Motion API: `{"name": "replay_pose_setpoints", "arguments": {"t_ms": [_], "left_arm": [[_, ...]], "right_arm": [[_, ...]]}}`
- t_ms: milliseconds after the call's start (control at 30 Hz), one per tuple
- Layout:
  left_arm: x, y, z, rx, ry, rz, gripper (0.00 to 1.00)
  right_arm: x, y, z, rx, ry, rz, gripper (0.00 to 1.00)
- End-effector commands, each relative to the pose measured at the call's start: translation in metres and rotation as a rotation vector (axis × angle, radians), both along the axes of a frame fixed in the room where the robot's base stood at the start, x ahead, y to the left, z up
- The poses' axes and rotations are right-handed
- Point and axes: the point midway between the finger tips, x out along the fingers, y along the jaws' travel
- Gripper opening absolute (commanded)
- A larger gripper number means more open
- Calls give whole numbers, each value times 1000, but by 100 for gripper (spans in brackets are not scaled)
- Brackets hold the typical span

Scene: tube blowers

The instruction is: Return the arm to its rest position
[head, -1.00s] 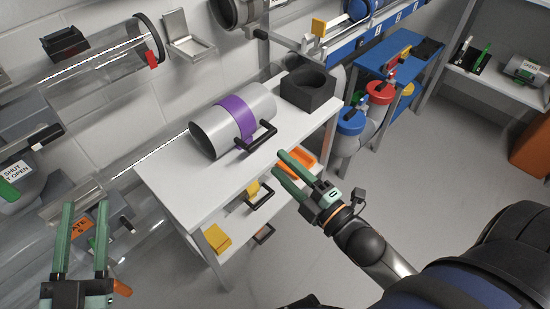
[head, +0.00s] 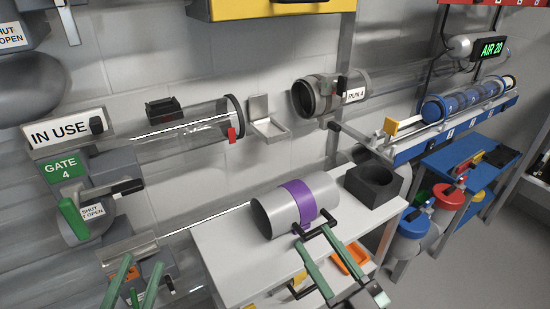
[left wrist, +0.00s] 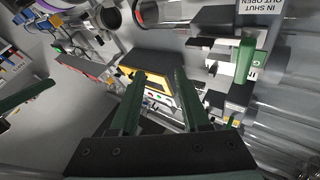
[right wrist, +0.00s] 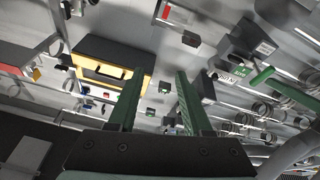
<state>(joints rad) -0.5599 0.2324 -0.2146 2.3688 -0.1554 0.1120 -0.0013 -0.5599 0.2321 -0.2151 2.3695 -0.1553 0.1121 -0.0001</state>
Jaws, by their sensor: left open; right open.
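My right gripper (head: 328,269) has two green fingers spread apart with nothing between them. In the head view it is in front of the white table (head: 225,245), and its fingertips overlap the handle of the silver cylinder (head: 270,218) with the purple band; I cannot tell whether they touch. My left gripper (head: 137,270) is open and empty at the lower left, in front of the gate hardware. The fingers of the left gripper also show apart in the left wrist view (left wrist: 152,90), and those of the right gripper in the right wrist view (right wrist: 158,85).
A black square holder (head: 375,188) stands on the table right of the cylinder. Clear tubes, a green gate lever (head: 73,218) and an IN USE sign (head: 66,133) are at the left. A blue rack (head: 440,135) is at the right. The floor at lower right is clear.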

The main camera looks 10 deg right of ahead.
Motion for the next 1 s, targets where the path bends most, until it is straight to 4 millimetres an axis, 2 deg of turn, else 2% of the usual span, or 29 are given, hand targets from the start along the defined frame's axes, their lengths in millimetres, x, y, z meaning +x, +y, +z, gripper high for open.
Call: {"name": "replay_pose_setpoints", "arguments": {"t_ms": [133, 267, 467, 567, 800, 1000], "left_arm": [[2, 1, 2, -1, 45, 8, 46], [8, 5, -4, 1, 173, 29, 46], [3, 15, -32, 3, 459, 74, 46], [-7, 19, -48, 3, 603, 96, 46], [-52, 26, -81, 1, 921, 138, 46], [-79, 29, -98, 0, 1063, 155, 46]], "right_arm": [[3, -1, 1, -1, 45, -8, 50], [8, -6, -4, -4, 173, -30, 50], [4, -15, -33, -5, 459, -75, 50], [-7, -19, -49, -5, 603, -96, 50], [-51, -26, -81, -4, 921, -138, 50], [-79, -29, -98, -2, 1063, -154, 50]]}}
